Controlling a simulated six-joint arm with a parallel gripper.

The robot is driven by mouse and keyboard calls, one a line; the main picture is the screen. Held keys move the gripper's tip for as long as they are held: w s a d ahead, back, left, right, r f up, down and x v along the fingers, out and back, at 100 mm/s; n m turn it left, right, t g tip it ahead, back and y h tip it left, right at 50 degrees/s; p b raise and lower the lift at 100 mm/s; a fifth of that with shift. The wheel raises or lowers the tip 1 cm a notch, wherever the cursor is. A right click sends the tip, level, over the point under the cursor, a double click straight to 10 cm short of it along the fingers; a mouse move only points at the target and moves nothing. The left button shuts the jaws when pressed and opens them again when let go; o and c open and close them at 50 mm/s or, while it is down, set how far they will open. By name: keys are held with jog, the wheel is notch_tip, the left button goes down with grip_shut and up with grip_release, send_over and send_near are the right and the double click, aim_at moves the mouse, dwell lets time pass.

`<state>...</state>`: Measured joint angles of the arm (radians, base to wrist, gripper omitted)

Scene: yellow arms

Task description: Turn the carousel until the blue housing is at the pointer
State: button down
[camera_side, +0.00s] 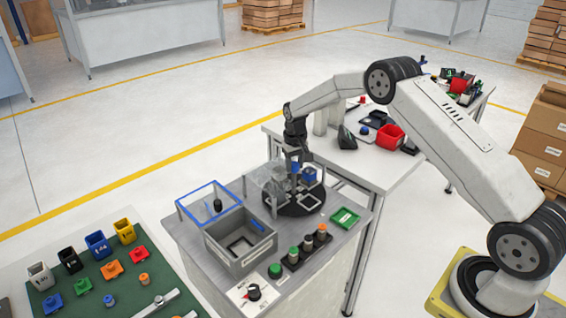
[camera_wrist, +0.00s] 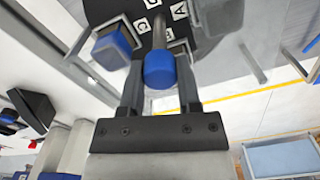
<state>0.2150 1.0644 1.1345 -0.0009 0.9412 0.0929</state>
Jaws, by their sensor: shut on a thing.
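The carousel is a dark round plate (camera_side: 291,207) on the grey bench in the side view. In the wrist view its dark face (camera_wrist: 98,12) fills the top and carries white letter tiles, with C and A readable. The blue housing (camera_side: 310,174) sits in a light holder at the carousel's right back; it also shows in the wrist view (camera_wrist: 112,46), left of my fingers. My gripper (camera_side: 294,165) is over the carousel, shut on a blue-capped knob (camera_wrist: 159,68) on a dark post. I cannot make out the pointer.
A grey bin (camera_side: 240,240), a blue-rimmed clear box (camera_side: 208,202), a rack of capped pegs (camera_side: 306,248) and a green tray (camera_side: 345,217) are close by. A second table (camera_side: 375,160) stands behind.

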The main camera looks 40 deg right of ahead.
jog(key=shift+m, duration=8.7)
jog(key=shift+c, duration=1.5)
grip_release()
